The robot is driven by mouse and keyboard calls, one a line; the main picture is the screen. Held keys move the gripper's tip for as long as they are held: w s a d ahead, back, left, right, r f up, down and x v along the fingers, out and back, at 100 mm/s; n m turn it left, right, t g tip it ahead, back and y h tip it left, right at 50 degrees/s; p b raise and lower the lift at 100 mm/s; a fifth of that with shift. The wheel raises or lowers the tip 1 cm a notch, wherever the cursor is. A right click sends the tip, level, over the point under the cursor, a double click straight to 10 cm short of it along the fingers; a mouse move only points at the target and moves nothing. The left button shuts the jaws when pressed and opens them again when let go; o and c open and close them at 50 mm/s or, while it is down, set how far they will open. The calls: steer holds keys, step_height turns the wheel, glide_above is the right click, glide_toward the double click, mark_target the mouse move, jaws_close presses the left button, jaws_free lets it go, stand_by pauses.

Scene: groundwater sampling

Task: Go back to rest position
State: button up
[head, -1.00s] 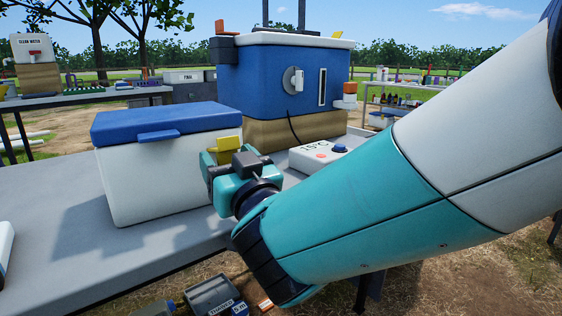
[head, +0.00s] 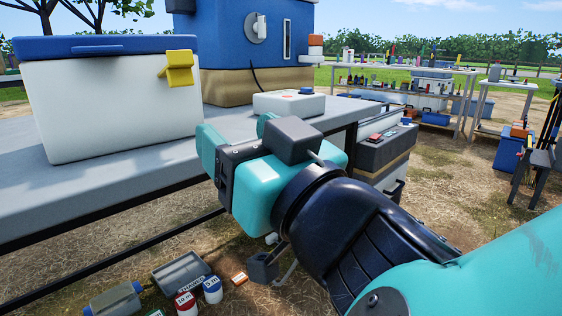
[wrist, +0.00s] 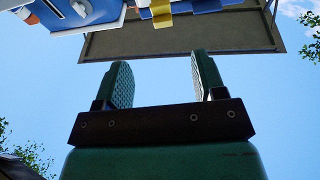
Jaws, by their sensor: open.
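My gripper (head: 208,152) is in front of the table's edge in the head view, at about tabletop height, to the right of the white cooler. In the wrist view my gripper (wrist: 160,80) shows two green ribbed fingers standing apart with nothing but sky between them. My teal arm comes in from the lower right of the head view.
A white cooler (head: 110,105) with a blue lid and yellow latch stands on the grey table (head: 60,195). A blue unit (head: 225,40) and white control box (head: 288,103) stand behind.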

steer(key=shift+s+d, duration=0.1)
steer(key=shift+d, duration=0.05)
steer(key=w+d+f+m+h+p, duration=0.3)
steer(key=w+d+m+h, duration=0.3)
steer(key=w+d+h, duration=0.25)
steer(key=s+d+f+m+g+h+p, duration=0.1)
steer(key=d+f+g+h+p, duration=0.2)
steer(key=d+f+g, duration=0.35)
steer(key=s+d+r+n+g+p, duration=0.2)
steer(key=s+g, duration=0.1)
steer(key=s, duration=0.2)
steer(key=s+d+r+n+g+y+p, duration=0.1)
steer(key=s+d+n+g, duration=0.15)
steer(key=s, duration=0.35)
steer(key=s+d+r+n+g+p, duration=0.1)
steer(key=s+d+r+g+p, duration=0.15)
steer(key=s, duration=0.25)
step_height(320, 180, up, 36)
steer(key=a+p, duration=0.1)
steer(key=p, duration=3.6)
steer(key=shift+w+g, duration=0.15)
steer(key=shift+g, duration=0.2)
